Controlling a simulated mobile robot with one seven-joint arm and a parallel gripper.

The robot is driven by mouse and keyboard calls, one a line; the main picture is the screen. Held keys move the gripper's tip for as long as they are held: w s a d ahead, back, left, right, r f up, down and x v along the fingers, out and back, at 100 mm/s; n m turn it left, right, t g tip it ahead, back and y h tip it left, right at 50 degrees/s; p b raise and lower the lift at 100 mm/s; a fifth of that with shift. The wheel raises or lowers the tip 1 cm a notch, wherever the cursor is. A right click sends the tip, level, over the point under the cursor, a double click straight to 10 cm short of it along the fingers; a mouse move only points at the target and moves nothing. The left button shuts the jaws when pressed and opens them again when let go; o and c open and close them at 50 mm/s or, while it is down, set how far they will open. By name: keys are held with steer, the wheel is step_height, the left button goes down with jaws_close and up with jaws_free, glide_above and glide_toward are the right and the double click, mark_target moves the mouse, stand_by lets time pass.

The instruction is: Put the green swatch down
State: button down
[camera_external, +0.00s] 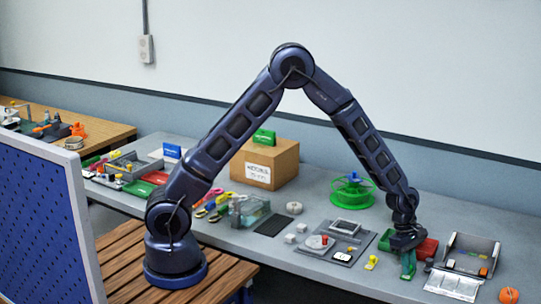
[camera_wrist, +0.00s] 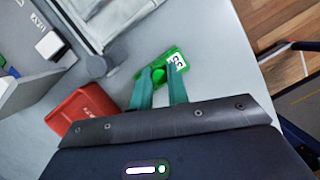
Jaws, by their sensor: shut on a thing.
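The green swatch (camera_wrist: 172,58) is a flat bright green piece with a white label at one end, in the wrist view. My gripper (camera_wrist: 160,76) is shut on it, with the two teal fingers meeting at its near edge. In the external view my gripper (camera_external: 408,266) points down, low over the right part of the grey bench. The swatch is hard to tell from the green fingers there. I cannot tell whether it touches the bench.
A red block (camera_wrist: 82,115) lies just beside the gripper. A grey open box (camera_external: 468,256) stands to the right with a silvery packet (camera_external: 453,284) in front. An orange ball (camera_external: 508,296) sits near the front edge. A dark tray (camera_external: 326,250) lies left.

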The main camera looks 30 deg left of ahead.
steer(key=c, duration=1.4)
jaws_free()
steer(key=shift+o, duration=0.2)
